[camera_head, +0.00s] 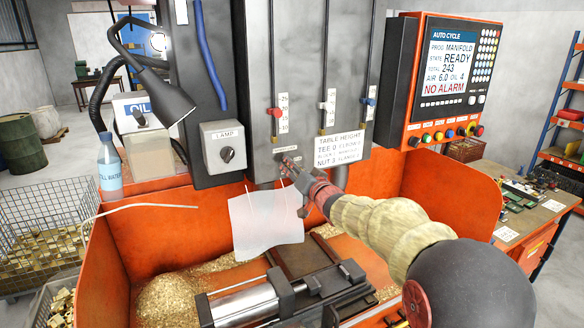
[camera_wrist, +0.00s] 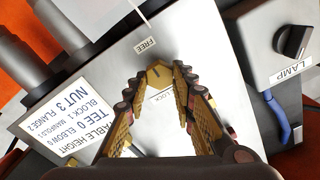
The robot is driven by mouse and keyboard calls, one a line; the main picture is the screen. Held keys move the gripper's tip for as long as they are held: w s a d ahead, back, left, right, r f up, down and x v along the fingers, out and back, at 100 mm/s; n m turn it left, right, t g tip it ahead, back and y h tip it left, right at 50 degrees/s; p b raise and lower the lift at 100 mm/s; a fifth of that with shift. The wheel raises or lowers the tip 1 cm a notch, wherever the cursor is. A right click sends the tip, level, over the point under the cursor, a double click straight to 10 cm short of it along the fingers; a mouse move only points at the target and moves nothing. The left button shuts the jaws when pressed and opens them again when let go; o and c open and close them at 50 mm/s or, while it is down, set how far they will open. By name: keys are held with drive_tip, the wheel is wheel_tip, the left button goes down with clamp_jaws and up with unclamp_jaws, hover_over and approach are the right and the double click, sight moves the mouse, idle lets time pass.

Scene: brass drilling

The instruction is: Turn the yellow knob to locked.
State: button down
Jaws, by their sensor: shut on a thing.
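The yellow knob (camera_wrist: 158,77) is on the grey machine face, between my gripper's fingertips (camera_wrist: 157,82) in the wrist view. My fingers are shut on its sides. A FREE label (camera_wrist: 146,46) lies above the knob in that view, and a LOCK label (camera_wrist: 162,97) lies below it, between my fingers. A dark mark shows on the knob, but I cannot tell for sure which label it points to. In the head view my gripper (camera_head: 287,163) meets the grey panel low in the middle and hides the knob.
The lamp switch (camera_head: 226,148) is left of my gripper in the head view. Levers in slots (camera_head: 276,113) and the table height sign (camera_head: 341,147) are close by. A clear flap (camera_head: 266,221) hangs below. The control panel (camera_head: 447,75) stands at right, a water bottle (camera_head: 109,165) at left.

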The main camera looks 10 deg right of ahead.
drive_tip(key=shift+n+b, duration=0.3)
drive_tip(key=n+b, duration=0.3)
drive_tip(key=n, duration=0.2)
drive_tip(key=n+b, duration=0.4)
drive_tip(key=n, duration=0.2)
drive_tip(key=n+b, duration=0.4)
drive_tip(key=n, duration=0.2)
drive_tip(key=shift+a+f, duration=0.15)
drive_tip(key=shift+a, duration=0.1)
idle(0.3)
drive_tip(key=c, duration=1.5)
unclamp_jaws()
drive_tip(key=shift+c, duration=0.2)
drive_tip(key=shift+o, duration=0.3)
drive_tip(key=shift+s, duration=0.1)
